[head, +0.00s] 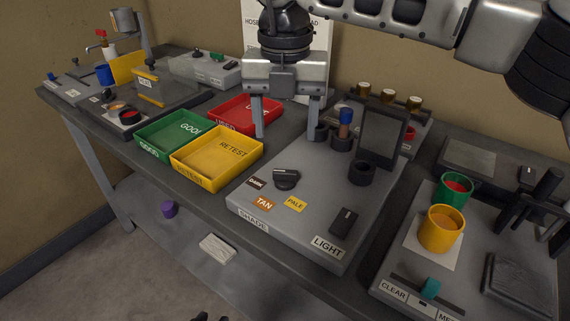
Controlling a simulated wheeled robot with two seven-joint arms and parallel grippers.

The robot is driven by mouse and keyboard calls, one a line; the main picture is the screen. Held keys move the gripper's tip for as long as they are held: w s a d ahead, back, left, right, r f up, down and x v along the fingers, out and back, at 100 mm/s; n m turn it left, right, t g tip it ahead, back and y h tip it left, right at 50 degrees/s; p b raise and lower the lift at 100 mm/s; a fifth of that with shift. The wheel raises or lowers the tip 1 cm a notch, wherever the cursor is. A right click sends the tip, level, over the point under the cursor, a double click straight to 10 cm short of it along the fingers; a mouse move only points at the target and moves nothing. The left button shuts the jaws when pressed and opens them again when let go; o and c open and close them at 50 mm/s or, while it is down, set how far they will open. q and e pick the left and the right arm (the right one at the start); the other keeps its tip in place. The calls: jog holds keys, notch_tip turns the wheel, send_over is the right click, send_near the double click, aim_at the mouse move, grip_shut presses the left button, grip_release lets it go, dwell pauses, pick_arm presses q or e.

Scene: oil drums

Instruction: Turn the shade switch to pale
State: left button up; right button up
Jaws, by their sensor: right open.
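The shade switch (286,179) is a black knob on the grey panel (325,220) marked SHADE, in the middle of the head view. Three labels lie around its near side: a dark brown one (256,182) at its left, an orange TAN label (264,204) in front, and a yellow PALE label (296,204) at front right. The knob's grip seems to point left, toward the dark label, but it is small. My right gripper (286,122) is open and empty, fingers down, above and behind the switch, apart from it. My left gripper does not show.
A black LIGHT switch (344,222) sits on the same panel, with a dark upright frame (381,136) and a black ring (361,173) behind. Red (245,112), green (172,135) and yellow (217,157) trays stand left. Green (453,189) and yellow (441,230) cups stand right.

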aim_at(285, 171)
notch_tip(285, 171, down, 9)
jog(key=shift+r, duration=0.1)
dwell(0.3)
jog(key=c, duration=1)
